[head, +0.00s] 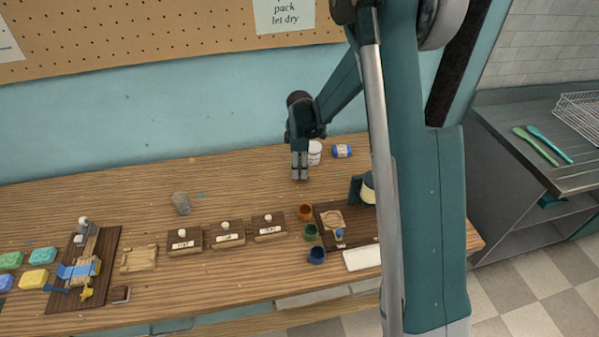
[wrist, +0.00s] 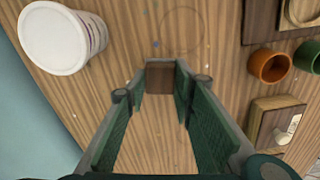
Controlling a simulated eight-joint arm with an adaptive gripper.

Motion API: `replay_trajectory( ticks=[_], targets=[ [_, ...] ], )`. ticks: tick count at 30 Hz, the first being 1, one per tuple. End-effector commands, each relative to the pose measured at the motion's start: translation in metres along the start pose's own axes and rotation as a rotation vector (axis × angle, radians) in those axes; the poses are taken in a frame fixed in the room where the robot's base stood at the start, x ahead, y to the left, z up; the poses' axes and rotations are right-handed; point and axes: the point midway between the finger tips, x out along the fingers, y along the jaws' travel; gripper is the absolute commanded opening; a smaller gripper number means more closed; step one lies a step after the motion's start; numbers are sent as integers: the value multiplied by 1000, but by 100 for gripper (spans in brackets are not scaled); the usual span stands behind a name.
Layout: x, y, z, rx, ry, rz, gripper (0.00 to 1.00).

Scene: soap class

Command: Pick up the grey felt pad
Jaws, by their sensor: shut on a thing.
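My gripper (head: 300,172) hangs pointing down over the back of the wooden table, left of a white tub. In the wrist view, its two green fingers (wrist: 161,92) close on a small, square, dark brown piece (wrist: 160,76) held between the fingertips. I cannot tell from its colour whether this piece is the grey felt pad. No other thing shows clearly as a grey felt pad. A greyish cup-like thing (head: 181,203) stands on the table to the left of my gripper.
The white tub (head: 315,153) is close beside my gripper and also shows in the wrist view (wrist: 62,38). Small orange (head: 305,212), green and blue pots and several wooden stamp blocks (head: 227,233) stand nearer the front.

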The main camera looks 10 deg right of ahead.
Motion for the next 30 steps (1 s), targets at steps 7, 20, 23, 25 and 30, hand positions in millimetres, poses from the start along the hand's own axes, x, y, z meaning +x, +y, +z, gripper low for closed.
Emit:
replay_trajectory(
  ticks=[7, 20, 23, 25, 30],
  targets=[
    [-37, 0, 0, 0, 0, 0, 13],
    [-76, 0, 0, 0, 0, 0, 13],
    [-78, 0, 0, 0, 0, 0, 13],
    [-78, 0, 0, 0, 0, 0, 13],
    [-78, 0, 0, 0, 0, 0, 13]
  ],
)
